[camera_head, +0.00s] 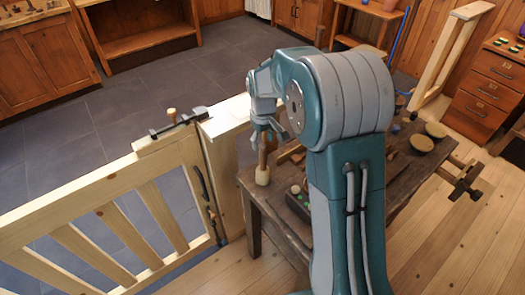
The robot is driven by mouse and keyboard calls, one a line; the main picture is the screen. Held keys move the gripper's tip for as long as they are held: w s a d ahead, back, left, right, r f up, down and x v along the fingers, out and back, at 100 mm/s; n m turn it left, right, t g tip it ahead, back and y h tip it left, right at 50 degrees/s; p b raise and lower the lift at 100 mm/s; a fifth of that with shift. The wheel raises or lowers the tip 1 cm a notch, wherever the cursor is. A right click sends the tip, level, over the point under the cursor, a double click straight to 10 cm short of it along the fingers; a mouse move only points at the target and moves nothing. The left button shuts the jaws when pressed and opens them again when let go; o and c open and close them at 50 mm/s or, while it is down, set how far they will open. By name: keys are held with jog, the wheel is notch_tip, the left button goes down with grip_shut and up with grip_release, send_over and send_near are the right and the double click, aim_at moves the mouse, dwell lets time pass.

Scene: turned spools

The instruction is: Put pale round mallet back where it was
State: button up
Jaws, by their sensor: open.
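A pale round mallet (262,176) with a brown handle stands head down near the left corner of the dark wooden table (262,206). Its handle points up toward my gripper (266,138). My gripper is open, pointing down, with its fingers at the upper part of the handle. I cannot tell whether the fingers touch it. My arm hides much of the table's middle.
A dark box (299,203) with small round things is beside the mallet, partly behind my arm. Bowls (421,143) sit at the table's right. A pale wooden gate (110,220) stands left of the table, with dark metal latch parts on top.

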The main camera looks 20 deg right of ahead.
notch_tip(320, 180, up, 6)
jog(key=shift+f, duration=0.1)
jog(key=s+r+m+t, duration=0.1)
jog(key=s+r+t, duration=0.1)
jog(key=s, duration=0.7)
jog(key=s+r+m+t, duration=0.1)
jog(key=s+r, duration=0.3)
jog(key=s, duration=0.6)
jog(key=s+r+m+t, duration=0.2)
jog(key=s+r, duration=0.2)
jog(key=s, duration=0.5)
jog(key=shift+s+m+t, duration=0.15)
jog(key=shift+m+t, duration=0.15)
